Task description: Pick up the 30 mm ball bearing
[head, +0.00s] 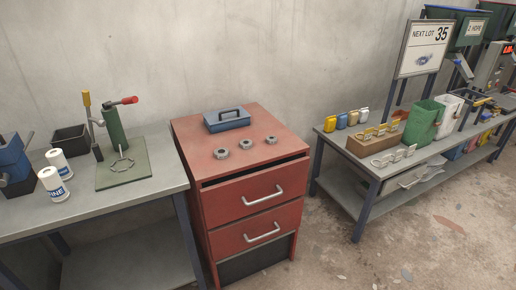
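Three small grey ring-shaped pieces that look like ball bearings lie in a row on top of the red drawer cabinet (285,118): a left one (221,153), a middle one (246,144) and a right one (271,141). The left one looks largest and the right one smallest. I cannot read any size on them, so I cannot tell which is the 30 mm ball bearing. They lie apart from each other, in front of a blue box with a dark handle (228,121). Neither of my grippers is in view.
The cabinet's top drawer (247,193) shows a dark gap above its front. A left bench (150,187) holds a green hand press (115,130) and two white cans. A right bench (375,172) holds bins and a "NEXT LOT 35" sign (424,47). Bare floor lies between cabinet and right bench.

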